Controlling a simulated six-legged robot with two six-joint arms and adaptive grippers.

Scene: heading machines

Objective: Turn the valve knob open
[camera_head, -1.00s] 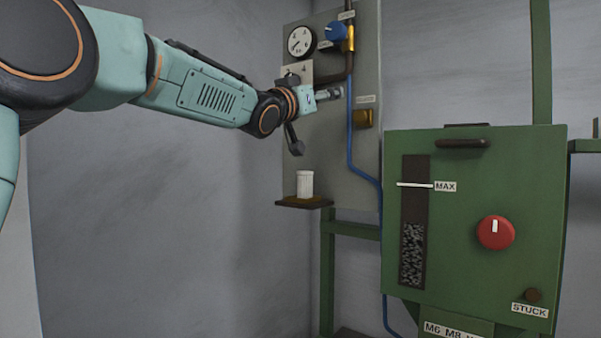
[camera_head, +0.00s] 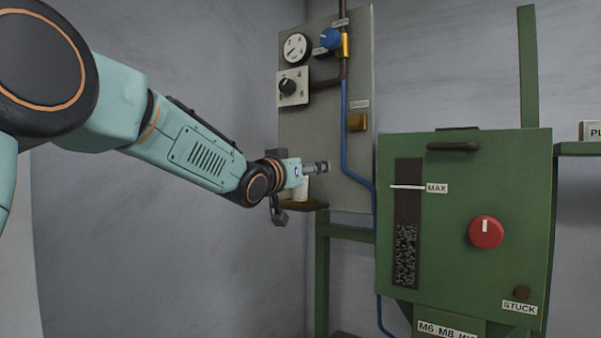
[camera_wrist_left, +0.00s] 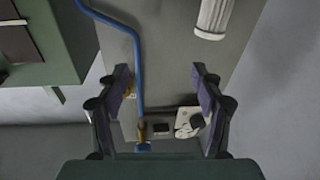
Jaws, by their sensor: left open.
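A round blue knob (camera_head: 330,39) sits beside the pipe at the top of the grey wall panel (camera_head: 325,125). It looks like the valve knob; in the left wrist view a blue round end (camera_wrist_left: 143,147) shows low, beyond the fingers. My left gripper (camera_head: 318,168) is lower on the panel, well below the blue knob and apart from it. In the left wrist view its two fingers (camera_wrist_left: 162,85) are spread with nothing between them. My right gripper is in neither view.
A white gauge (camera_head: 297,47) and a black dial (camera_head: 288,86) sit left of the blue knob. A white cup (camera_head: 301,188), partly hidden by my gripper, stands on a small ledge (camera_head: 303,204). A green cabinet (camera_head: 450,270) with a red knob (camera_head: 486,232) stands at right.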

